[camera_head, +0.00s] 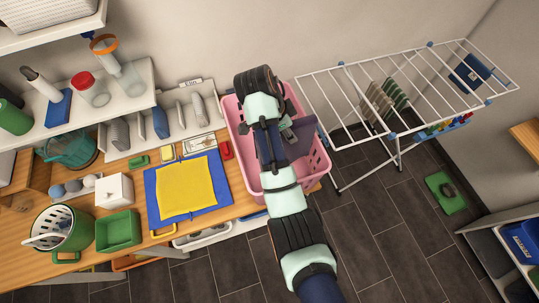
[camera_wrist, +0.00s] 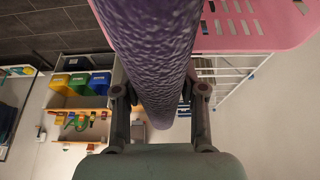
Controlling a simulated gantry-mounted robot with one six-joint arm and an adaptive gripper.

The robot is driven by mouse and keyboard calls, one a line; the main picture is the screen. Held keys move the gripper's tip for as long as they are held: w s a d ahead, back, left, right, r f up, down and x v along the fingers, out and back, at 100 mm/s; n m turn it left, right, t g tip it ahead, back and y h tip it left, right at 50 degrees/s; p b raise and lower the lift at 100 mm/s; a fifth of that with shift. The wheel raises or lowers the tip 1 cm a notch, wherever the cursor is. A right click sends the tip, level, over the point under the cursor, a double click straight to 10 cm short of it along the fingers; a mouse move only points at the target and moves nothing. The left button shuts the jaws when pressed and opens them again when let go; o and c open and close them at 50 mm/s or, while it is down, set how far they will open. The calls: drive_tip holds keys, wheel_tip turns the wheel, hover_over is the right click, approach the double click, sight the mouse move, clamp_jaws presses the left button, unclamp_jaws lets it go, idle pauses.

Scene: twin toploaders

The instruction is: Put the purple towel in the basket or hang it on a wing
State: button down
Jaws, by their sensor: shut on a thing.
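The purple towel (camera_wrist: 155,50) is rolled or bunched between the two fingers of my gripper (camera_wrist: 160,105) in the wrist view. In the head view, part of the towel (camera_head: 304,130) shows beside my gripper (camera_head: 287,132), above the pink basket (camera_head: 240,160). The basket's pink wall (camera_wrist: 255,25) also shows at the upper right of the wrist view. My arm hides much of the basket's inside. The white drying rack (camera_head: 410,77) stands with its wings spread to the right of the basket. I cannot tell whether the towel touches the basket.
The wooden table (camera_head: 120,185) at left holds a yellow cloth (camera_head: 187,187) on a blue mat, a green bin (camera_head: 118,231) and a white box (camera_head: 114,190). Cloths (camera_head: 385,101) hang on the rack. The dark floor (camera_head: 390,225) is mostly clear, except for a green mat (camera_head: 445,193).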

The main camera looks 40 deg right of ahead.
wheel_tip(320, 180, down, 20)
drive_tip(key=b, duration=1.4)
drive_tip(key=shift+f, duration=0.1)
drive_tip(key=c, duration=0.7)
unclamp_jaws()
drive_tip(key=shift+o, duration=0.2)
drive_tip(key=p+v, duration=0.6)
drive_tip(key=v, duration=0.6)
drive_tip(key=shift+p, duration=0.4)
